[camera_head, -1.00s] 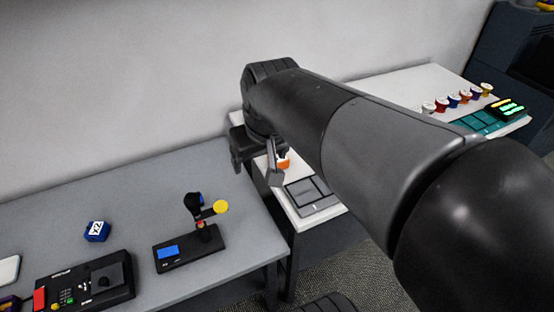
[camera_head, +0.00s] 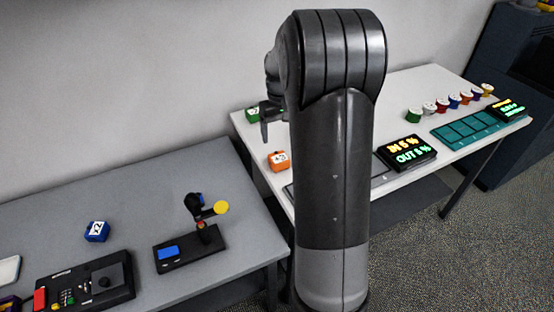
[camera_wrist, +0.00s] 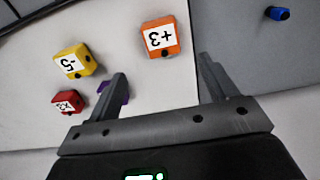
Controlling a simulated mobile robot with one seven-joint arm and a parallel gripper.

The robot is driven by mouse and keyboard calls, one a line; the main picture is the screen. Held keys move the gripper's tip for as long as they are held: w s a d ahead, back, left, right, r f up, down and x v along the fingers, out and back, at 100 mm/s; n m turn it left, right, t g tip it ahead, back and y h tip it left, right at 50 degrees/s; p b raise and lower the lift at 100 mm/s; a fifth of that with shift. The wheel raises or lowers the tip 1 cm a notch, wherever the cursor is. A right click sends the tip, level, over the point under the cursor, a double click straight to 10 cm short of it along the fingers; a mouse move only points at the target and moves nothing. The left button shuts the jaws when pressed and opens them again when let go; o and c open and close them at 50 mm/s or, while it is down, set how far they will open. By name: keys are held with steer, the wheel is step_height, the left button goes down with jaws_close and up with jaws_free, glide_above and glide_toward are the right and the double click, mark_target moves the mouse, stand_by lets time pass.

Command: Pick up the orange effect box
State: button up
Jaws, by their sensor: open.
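The orange effect box (camera_head: 278,161) sits on the white table, near its left end, with a white label on top. In the wrist view the orange box (camera_wrist: 160,38) shows its "+3" label and lies beyond the fingertips, roughly between them in line. My gripper (camera_wrist: 163,68) is open with nothing between its fingers; they are apart from the box. In the head view my gripper (camera_head: 265,130) is above and behind the orange box, partly hidden by my arm.
A yellow "-5" box (camera_wrist: 75,62), a red box (camera_wrist: 68,102) and a purple box (camera_wrist: 126,95), partly behind the left finger, lie nearby. A green box (camera_head: 252,115) sits behind. A display (camera_head: 407,151) stands right. The grey table (camera_head: 130,200) is at left.

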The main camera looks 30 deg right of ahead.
mark_target(279, 156)
steer(key=f, duration=0.6)
steer(key=shift+w+d, duration=0.2)
steer(key=shift+s+a+f, duration=0.1)
steer(key=shift+a+f, duration=0.1)
steer(key=shift+f, duration=1.2)
steer(key=shift+a+f, duration=0.15)
steer(key=shift+f, duration=1.2)
steer(key=shift+c, duration=0.2)
steer(key=c, duration=1.1)
steer(key=shift+r, duration=0.15)
